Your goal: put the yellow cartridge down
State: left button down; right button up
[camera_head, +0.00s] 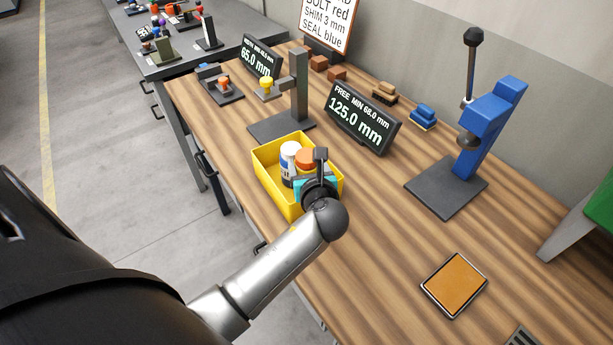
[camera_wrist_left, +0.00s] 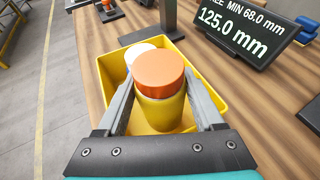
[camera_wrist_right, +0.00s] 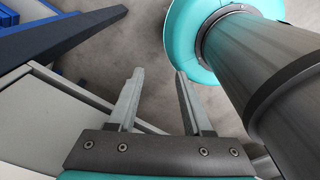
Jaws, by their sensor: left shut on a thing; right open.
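The yellow cartridge (camera_wrist_left: 160,108) has an orange cap and stands upright between the fingers of my left gripper (camera_wrist_left: 165,105), which is shut on it. It is over or inside the yellow bin (camera_head: 265,172); I cannot tell whether it touches the floor of the bin. In the head view the orange cap (camera_head: 306,158) shows beside my left gripper (camera_head: 312,175), which hides most of the cartridge. A white and blue cartridge (camera_head: 289,160) stands in the bin just left of it. My right gripper (camera_wrist_right: 160,100) is open and empty, away from the table.
A display reading 125.0 mm (camera_head: 359,118) and a grey stand (camera_head: 297,90) are behind the bin. A blue press (camera_head: 480,130) stands to the right. An orange pad (camera_head: 454,284) lies at the front right. The wood between bin and pad is clear.

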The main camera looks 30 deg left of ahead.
pick_arm(q)
jog(key=shift+f+b, duration=0.35)
jog(key=shift+f, duration=1.2)
jog(key=shift+f, duration=0.15)
grip_release()
jog(key=shift+s+d+r, duration=0.15)
jog(key=shift+s+r, duration=0.05)
jog(key=p+v, duration=0.1)
jog(key=v, duration=1)
jog(key=shift+s+d+r+p, duration=0.1)
jog(key=shift+s+r+p, duration=0.1)
jog(key=shift+p, duration=0.1)
